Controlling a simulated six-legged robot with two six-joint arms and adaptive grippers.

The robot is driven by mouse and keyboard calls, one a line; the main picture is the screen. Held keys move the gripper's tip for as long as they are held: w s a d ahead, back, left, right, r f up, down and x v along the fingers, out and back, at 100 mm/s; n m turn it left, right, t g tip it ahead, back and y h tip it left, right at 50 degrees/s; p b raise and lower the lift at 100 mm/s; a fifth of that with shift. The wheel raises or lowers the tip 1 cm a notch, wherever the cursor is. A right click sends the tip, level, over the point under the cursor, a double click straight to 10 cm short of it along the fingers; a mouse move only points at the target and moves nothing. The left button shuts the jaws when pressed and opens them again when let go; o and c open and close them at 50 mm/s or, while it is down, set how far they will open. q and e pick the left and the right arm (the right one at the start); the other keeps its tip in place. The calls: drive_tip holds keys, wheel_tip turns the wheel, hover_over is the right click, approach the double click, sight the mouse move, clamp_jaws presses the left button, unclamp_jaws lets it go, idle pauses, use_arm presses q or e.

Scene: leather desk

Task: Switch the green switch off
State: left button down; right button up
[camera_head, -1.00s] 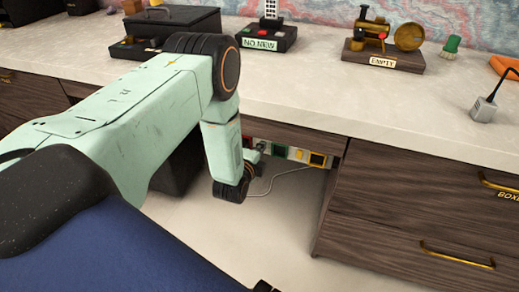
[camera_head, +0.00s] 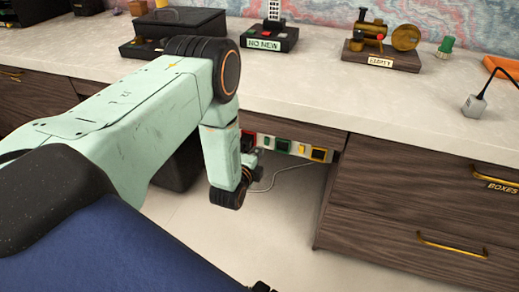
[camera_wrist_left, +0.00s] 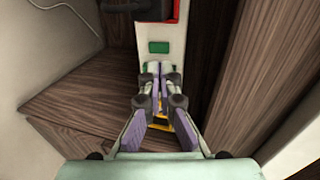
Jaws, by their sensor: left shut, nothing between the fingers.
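A white strip (camera_head: 301,150) with coloured fittings is mounted under the desk top, at the back of the leg space. The green switch (camera_head: 283,145) sits on it between a red part (camera_head: 248,140) and a yellow one (camera_head: 319,154). In the left wrist view the green switch (camera_wrist_left: 159,47) shows unobstructed, just beyond the fingertips. My left gripper (camera_wrist_left: 159,72) is shut and empty, overlapping the strip in that view; contact cannot be told. In the head view this gripper (camera_head: 256,154) is small, near the red part. My right gripper is not in view.
The desk top edge overhangs the strip. Drawers with brass handles (camera_head: 452,245) stand to the right of the leg space. A pale cable (camera_head: 282,176) hangs below the strip. A dark plug (camera_wrist_left: 115,5) sits at the red part in the wrist view.

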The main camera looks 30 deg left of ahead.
use_arm(q)
drive_tip(key=r+p+v, duration=0.1)
drive_tip(key=p+v, duration=0.2)
drive_tip(key=v, duration=0.5)
drive_tip(key=shift+w+r, duration=0.2)
drive_tip(key=shift+w, duration=0.05)
drive_tip(key=shift+s+r, duration=0.1)
drive_tip(key=shift+a, duration=0.1)
